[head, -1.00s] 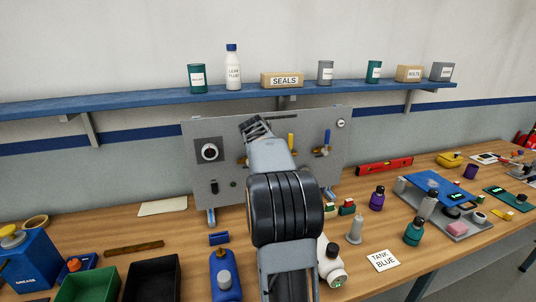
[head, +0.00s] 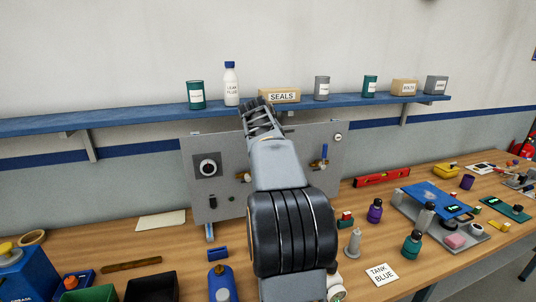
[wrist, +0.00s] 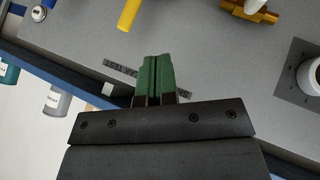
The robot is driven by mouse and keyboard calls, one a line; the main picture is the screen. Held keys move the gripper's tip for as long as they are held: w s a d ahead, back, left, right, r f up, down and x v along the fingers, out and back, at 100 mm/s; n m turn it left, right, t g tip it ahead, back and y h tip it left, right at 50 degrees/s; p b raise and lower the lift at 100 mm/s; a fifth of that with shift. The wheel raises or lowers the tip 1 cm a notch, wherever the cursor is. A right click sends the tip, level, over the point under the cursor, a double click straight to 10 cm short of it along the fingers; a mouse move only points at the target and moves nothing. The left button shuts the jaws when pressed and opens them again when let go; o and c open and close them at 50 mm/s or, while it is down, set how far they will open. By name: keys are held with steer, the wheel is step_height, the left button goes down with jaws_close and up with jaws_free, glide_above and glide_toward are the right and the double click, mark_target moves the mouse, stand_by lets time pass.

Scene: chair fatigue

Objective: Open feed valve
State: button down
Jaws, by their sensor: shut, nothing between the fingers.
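A grey upright panel (head: 222,150) stands at the back of the bench. On its right is a valve with a blue handle (head: 325,151). A brass valve body (head: 242,177) shows left of my arm in the head view. The wrist view shows a yellow handle (wrist: 129,14) and a brass fitting (wrist: 250,12) with a pale handle, cut by the top edge. I cannot tell which is the feed valve. My gripper (head: 256,106) is shut and empty at the panel's top edge. In the wrist view its green fingers (wrist: 155,78) partly cover upside-down lettering. My arm hides the panel's middle.
A round dial (head: 208,168) is on the panel's left. The blue shelf (head: 150,119) holds a SEALS box (head: 281,95) close behind my gripper, plus bottles and cans. The bench holds bins, bottles and a red level (head: 382,179).

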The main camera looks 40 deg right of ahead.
steer(key=shift+s+a+r, duration=0.2)
steer(key=shift+s+r, duration=0.3)
steer(key=shift+r, duration=0.25)
steer(key=a+f+y, duration=0.2)
steer(key=a+f, duration=0.1)
steer(key=f, duration=0.4)
steer(key=s+a+f+n+y, duration=0.1)
steer(key=s+a+f, duration=0.3)
steer(key=a, duration=0.6)
steer(key=s+a+f+n+y, duration=0.1)
steer(key=s+a+f, duration=0.3)
steer(key=a, duration=0.6)
steer(key=s+a+f+n+y, duration=0.1)
steer(key=s+a+f+y, duration=0.2)
steer(key=s+a, duration=0.5)
steer(key=shift+a+f+y, duration=0.3)
steer(key=shift+a+f, duration=0.3)
steer(key=shift+a, duration=0.9)
steer(key=shift+s, duration=0.1)
